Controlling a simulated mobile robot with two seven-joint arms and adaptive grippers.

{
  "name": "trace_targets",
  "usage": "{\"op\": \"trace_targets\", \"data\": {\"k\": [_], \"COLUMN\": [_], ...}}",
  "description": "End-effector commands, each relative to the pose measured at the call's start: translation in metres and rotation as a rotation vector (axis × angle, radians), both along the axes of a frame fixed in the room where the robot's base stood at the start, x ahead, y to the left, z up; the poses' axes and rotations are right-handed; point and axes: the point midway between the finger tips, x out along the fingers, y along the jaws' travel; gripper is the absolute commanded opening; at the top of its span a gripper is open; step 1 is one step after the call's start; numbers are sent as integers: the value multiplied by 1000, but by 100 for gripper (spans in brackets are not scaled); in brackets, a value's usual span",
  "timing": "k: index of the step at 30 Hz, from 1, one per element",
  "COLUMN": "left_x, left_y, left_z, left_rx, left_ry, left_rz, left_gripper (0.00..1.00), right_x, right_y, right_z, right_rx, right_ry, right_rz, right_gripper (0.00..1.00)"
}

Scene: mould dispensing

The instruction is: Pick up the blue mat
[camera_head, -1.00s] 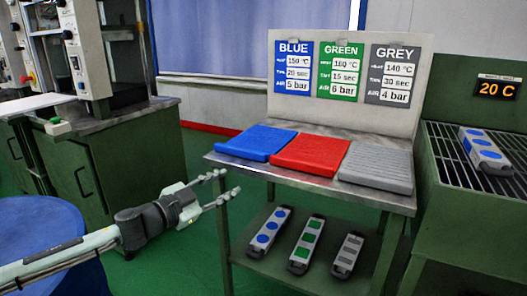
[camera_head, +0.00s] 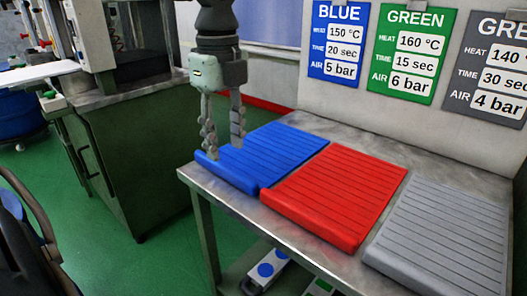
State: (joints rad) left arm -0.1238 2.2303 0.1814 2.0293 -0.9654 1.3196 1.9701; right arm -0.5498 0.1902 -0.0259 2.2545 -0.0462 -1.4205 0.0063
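The blue mat (camera_head: 275,150) is a ribbed slab with a raised front edge, lying flat at the left end of the metal table (camera_head: 285,228). My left gripper (camera_head: 224,150) points down at the mat's left side. Its two fingers are apart, with a gap between them and nothing held. The fingertips overlap the mat's left part in the picture; whether they touch it I cannot tell. The fingers hide a little of the mat's left edge. My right gripper is not in view.
A red mat (camera_head: 338,190) lies close beside the blue mat, and a grey mat (camera_head: 445,235) lies right of it. A panel with the blue sign (camera_head: 338,45), green sign (camera_head: 408,55) and grey sign (camera_head: 492,70) stands behind. A green cabinet (camera_head: 130,160) stands at left.

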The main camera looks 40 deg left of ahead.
Motion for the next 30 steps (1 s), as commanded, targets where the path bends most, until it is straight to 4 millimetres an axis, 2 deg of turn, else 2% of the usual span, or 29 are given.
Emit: {"op": "trace_targets", "data": {"k": [5,8,12,21,30], "left_x": [1,2,2,2,2], "left_y": [8,15,15,14,14], "left_z": [-21,-36,-53,-57,-56], "left_rx": [-6,-7,-5,-5,-5], "left_ry": [3,4,2,-1,-1], "left_rz": [0,0,-1,-1,-1], "left_gripper": [39,39,39,38,0], "right_x": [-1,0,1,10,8], "right_y": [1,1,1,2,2], "right_z": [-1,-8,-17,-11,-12], "right_rx": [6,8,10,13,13], "right_ry": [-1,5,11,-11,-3], "right_rz": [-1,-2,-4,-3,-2], "right_gripper": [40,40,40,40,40]}}
